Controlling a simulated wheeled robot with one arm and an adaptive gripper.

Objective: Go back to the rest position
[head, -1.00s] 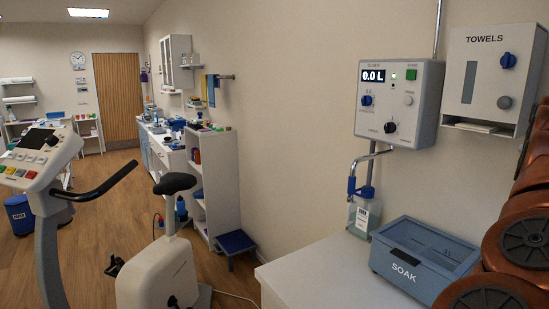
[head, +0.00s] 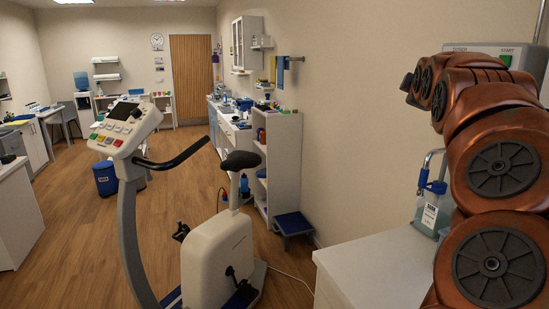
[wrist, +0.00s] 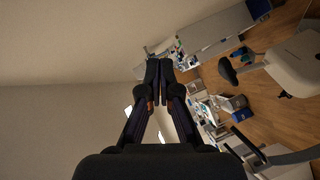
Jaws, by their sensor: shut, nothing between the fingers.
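My gripper (wrist: 159,72) shows in the wrist view with its two dark fingertips together and nothing between them. It is clear of the furniture, with wall and room behind it. In the head view my copper-coloured arm fills the right side, and the gripper itself cannot be made out there.
An exercise bike (head: 215,255) stands on the wooden floor at centre left. A white counter (head: 375,270) with a soap bottle (head: 431,215) is at lower right. A blue step stool (head: 293,224) sits by the shelf unit (head: 283,170). Open floor lies left of the bike.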

